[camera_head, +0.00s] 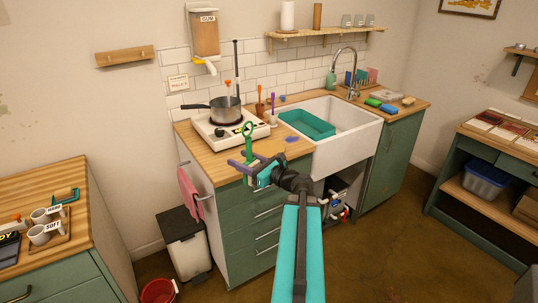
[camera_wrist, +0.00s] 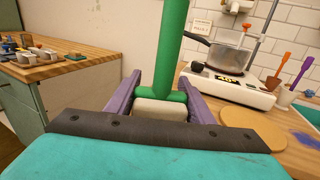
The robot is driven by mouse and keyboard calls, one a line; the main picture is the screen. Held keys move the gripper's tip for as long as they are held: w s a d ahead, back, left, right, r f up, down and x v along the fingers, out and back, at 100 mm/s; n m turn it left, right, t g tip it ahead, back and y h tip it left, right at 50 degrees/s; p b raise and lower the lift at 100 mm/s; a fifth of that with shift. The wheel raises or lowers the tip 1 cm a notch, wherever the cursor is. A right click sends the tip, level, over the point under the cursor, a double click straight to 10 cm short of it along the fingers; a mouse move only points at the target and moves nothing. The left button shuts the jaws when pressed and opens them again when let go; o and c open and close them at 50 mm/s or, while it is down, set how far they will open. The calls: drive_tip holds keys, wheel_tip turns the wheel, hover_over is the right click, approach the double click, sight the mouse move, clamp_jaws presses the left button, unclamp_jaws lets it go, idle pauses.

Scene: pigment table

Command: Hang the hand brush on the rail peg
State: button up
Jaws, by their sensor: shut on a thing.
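The green hand brush (camera_head: 248,145) is held upright in my gripper (camera_head: 243,164), with a ring at its top end. In the wrist view its green handle (camera_wrist: 172,45) rises between the two purple fingers of my gripper (camera_wrist: 160,98), and a pale block (camera_wrist: 161,112) shows at its lower end. My gripper is shut on the brush over the front left of the counter. A wooden rail (camera_head: 125,57) is fixed to the wall at the upper left, apart from the brush; I cannot make out a peg on it clearly.
A hot plate (camera_head: 226,132) with a grey pot (camera_head: 226,109) stands behind the brush. A round wooden board (camera_wrist: 252,130) lies to the right of my gripper. A pink towel (camera_head: 190,194) hangs at the counter's left side. The wall beneath the rail is clear.

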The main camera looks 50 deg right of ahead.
drive_tip(key=w+a+f+n+g+y, duration=0.1)
drive_tip(key=w+a+f+n+y, duration=0.2)
drive_tip(key=a, duration=0.5)
drive_tip(key=w+a+n+g+y, duration=0.15)
drive_tip(key=w+a, duration=0.25)
drive_tip(key=a, duration=0.5)
drive_tip(key=w+a+f+n+y, duration=0.15)
drive_tip(key=w+a+y, duration=0.25)
drive_tip(key=a, duration=0.4)
drive_tip(key=a+f+n+g+y, duration=0.1)
drive_tip(key=a+n+g+y, duration=0.1)
drive_tip(key=a, duration=0.8)
drive_tip(key=s+a+f+n+g+y, duration=0.1)
drive_tip(key=a+n+g+y, duration=0.1)
drive_tip(key=a, duration=0.8)
drive_tip(key=shift+s+f+g+y, duration=0.3)
drive_tip(key=shift+f+g+y, duration=0.1)
drive_tip(key=shift+g+y, duration=0.2)
drive_tip(key=shift+s+d, duration=0.1)
